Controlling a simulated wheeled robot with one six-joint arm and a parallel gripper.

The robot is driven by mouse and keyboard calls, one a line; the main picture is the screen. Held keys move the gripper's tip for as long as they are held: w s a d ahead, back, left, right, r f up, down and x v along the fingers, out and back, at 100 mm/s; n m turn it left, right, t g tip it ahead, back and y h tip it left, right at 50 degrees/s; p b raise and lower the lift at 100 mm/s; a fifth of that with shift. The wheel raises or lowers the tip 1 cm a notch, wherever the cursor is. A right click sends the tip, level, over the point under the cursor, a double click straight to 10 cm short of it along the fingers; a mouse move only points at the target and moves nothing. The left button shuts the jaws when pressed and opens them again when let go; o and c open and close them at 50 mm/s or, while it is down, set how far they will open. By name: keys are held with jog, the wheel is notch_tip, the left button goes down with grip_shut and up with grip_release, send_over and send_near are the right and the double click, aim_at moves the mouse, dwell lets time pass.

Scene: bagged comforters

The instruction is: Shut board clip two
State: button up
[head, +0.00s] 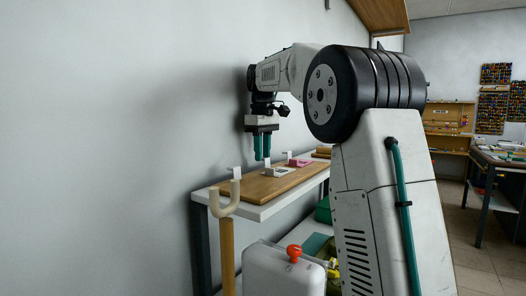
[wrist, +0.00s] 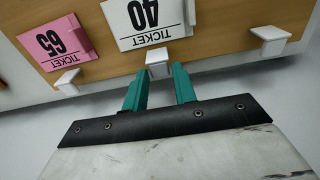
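My gripper (head: 262,158) hangs fingers-down above the wooden board (head: 240,188) on the bench. Its teal fingers are apart and empty in the wrist view (wrist: 159,74). The middle white clip (wrist: 157,62) lies between and just beyond the fingertips, at the board's edge by the white "40" ticket (wrist: 145,18). I cannot tell whether the fingers touch it. In the head view, small white clip tabs (head: 237,173) stand up along the board. No clip number is legible.
The wall (head: 110,150) runs close along the left of the bench (head: 255,212). A pale hook on a wooden post (head: 227,240) stands in front of the bench. Another table (head: 500,158) stands far right.

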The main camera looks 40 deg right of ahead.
aim_at(268, 162)
grip_shut()
jog(key=shift+s, duration=0.1)
jog(key=s+t, duration=0.1)
jog(key=t, duration=0.1)
jog(key=s+t+y, duration=0.1)
jog(key=t, duration=0.1)
jog(key=shift+d+r+y, duration=0.2)
jog(key=shift+d+y, duration=0.1)
jog(key=shift+d, duration=0.1)
jog(key=t, duration=0.1)
jog(key=s+t, duration=0.1)
jog(key=t+y, duration=0.1)
jog(key=shift+s+d+f+t, duration=0.25)
jog(key=shift+s+d+t, duration=0.05)
jog(key=t, duration=0.1)
jog(key=s+f+t+y, duration=0.1)
jog(key=t, duration=0.2)
jog(key=shift+s+d+f+y, duration=0.15)
jog(key=shift+s+d+y, duration=0.15)
jog(key=shift+s+d+f+t+y, duration=0.1)
jog(key=shift+s+f+t+y, duration=0.15)
jog(key=shift+t, duration=0.55)
jog(key=shift+s+d+f+t+y, duration=0.1)
jog(key=shift+f+t+y, duration=0.25)
jog(key=shift+t, duration=0.45)
jog(key=shift+s+f+t+y, duration=0.2)
jog(key=shift+f+t+y, duration=0.1)
jog(key=shift+t, duration=0.5)
